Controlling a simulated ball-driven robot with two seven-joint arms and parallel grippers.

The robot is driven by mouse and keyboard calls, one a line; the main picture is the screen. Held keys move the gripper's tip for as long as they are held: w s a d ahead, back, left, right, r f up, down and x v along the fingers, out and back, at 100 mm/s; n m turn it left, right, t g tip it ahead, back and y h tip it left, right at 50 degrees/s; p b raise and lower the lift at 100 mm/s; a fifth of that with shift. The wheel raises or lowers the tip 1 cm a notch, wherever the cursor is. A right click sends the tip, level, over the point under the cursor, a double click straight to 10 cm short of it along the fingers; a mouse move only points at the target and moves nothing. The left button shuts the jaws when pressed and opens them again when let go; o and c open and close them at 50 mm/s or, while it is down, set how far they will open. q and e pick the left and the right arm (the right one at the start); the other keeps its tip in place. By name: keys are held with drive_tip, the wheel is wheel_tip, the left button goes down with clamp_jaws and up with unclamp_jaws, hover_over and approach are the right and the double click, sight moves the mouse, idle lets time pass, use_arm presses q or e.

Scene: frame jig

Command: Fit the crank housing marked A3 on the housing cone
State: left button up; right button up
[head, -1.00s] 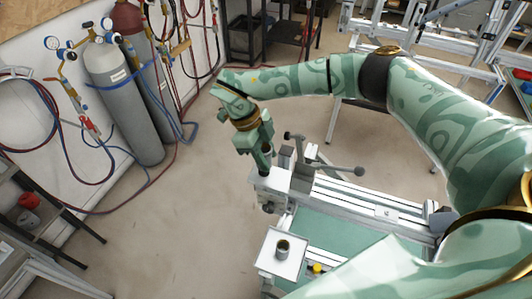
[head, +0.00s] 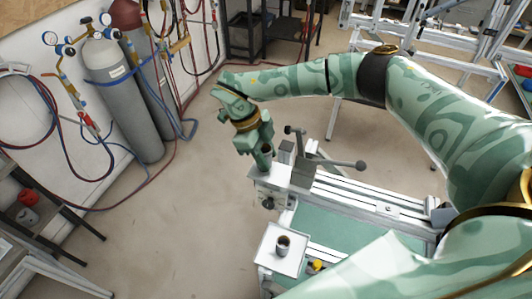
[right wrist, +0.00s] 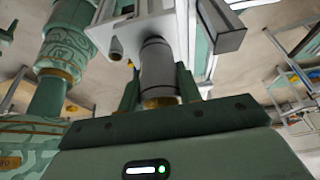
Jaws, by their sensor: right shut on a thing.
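My right gripper (head: 262,158) points down over the near left end of the bench fixture (head: 272,182). It is shut on a grey cylindrical part, which I take to be the crank housing (right wrist: 158,72). In the right wrist view this part sits between the fingers, with a brass-coloured end nearest the camera. Its far end is close to a pale plate of the fixture; I cannot tell whether they touch. No A3 mark is legible. The housing cone cannot be made out; gripper and part may hide it. My left gripper is not in view.
A small white tray (head: 268,262) at the fixture's front holds a dark hollow cylinder (head: 283,243). A yellow-topped item (head: 316,265) is beside it. A lever with a dark knob (head: 360,165) sticks out right of the gripper. Gas cylinders (head: 122,95) stand left; floor between is clear.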

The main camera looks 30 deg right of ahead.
drive_tip(key=shift+f+b, duration=0.3)
drive_tip(key=shift+f, duration=0.25)
drive_tip(key=o, duration=1.1)
drive_tip(key=b+v, duration=0.1)
drive_tip(key=v, duration=1.5)
drive_tip(key=shift+w+a+r+b, duration=0.1)
drive_tip(key=shift+b, duration=0.25)
